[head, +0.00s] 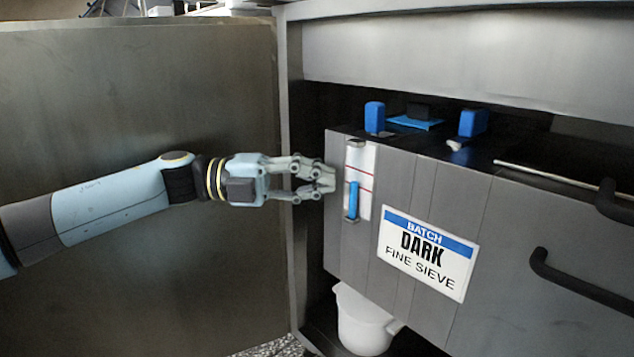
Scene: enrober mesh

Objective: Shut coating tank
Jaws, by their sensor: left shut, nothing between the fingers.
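The coating tank (350,240) is a grey box in a cabinet bay, its front sticking out past the cabinet frame. Its front has a level gauge (366,179) with a blue column and a sign (428,253) reading "BATCH DARK FINE SIEVE". A black handle (580,283) is at the right. My left gripper (333,181) comes in from the left, shut and empty, its fingertips at the tank's left front edge beside the gauge. I cannot tell whether they touch it. My right gripper is not in view.
A large grey panel (120,110) stands at the left behind my left arm. A white jug (362,320) is below the tank. Blue blocks (374,117) stand on the tank's top. A metal beam (460,50) crosses above it.

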